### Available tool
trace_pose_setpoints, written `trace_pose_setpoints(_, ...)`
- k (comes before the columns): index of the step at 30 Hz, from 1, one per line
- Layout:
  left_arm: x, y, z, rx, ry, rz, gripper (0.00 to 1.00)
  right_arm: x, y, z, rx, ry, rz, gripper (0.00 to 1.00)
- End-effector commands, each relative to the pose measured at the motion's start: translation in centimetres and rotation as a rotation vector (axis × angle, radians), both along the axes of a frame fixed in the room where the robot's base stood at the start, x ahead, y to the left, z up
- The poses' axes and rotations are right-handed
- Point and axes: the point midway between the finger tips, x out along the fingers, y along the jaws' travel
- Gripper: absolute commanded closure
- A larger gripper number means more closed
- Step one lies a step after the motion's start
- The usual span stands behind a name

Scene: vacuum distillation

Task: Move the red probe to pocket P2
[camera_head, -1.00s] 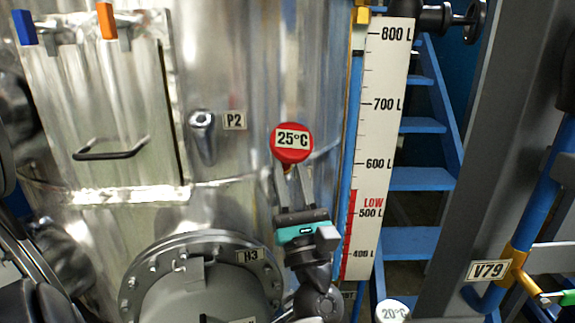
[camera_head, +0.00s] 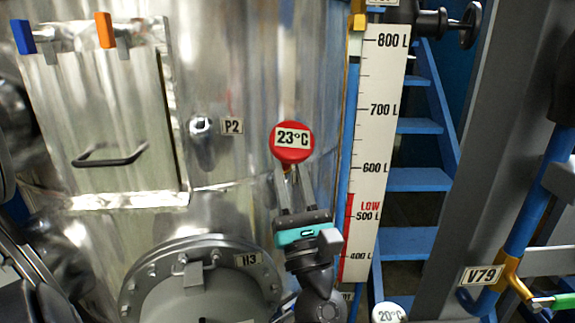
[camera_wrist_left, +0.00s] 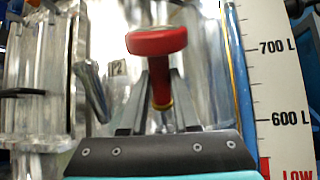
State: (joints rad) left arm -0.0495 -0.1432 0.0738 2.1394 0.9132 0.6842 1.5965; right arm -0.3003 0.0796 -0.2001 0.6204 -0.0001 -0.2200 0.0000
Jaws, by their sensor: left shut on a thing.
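The red probe (camera_head: 291,142) has a round red head with a "23°C" display, facing the head camera. My left gripper (camera_head: 290,178) is shut on it below the head and holds it up in front of the steel vessel. In the left wrist view the red probe (camera_wrist_left: 157,42) stands upright between the fingers (camera_wrist_left: 160,95), its red stem running down to a yellowish ring. Pocket P2 (camera_head: 202,128) is a short angled metal tube on the vessel, left of the probe, beside its "P2" label (camera_head: 232,126). The pocket also shows in the left wrist view (camera_wrist_left: 90,88). My right gripper is not seen.
A level scale (camera_head: 375,140) with a blue pipe stands right of the probe. A round hatch H3 (camera_head: 200,285) is below, and a door with a black handle (camera_head: 110,158) is at left. A white-capped "20°C" probe (camera_head: 389,312) is at the bottom.

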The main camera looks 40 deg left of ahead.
Motion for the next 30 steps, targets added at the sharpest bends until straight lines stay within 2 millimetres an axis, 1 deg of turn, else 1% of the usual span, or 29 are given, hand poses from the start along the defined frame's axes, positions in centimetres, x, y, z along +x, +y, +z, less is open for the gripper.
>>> trace_pose_setpoints(24,-1.2,-1.7,2.7,-0.001,-0.002,-0.001,1.00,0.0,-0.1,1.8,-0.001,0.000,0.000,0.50)
trace_pose_setpoints(30,-1.4,-1.9,2.8,-0.002,0.000,0.000,1.00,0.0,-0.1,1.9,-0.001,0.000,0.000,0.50)
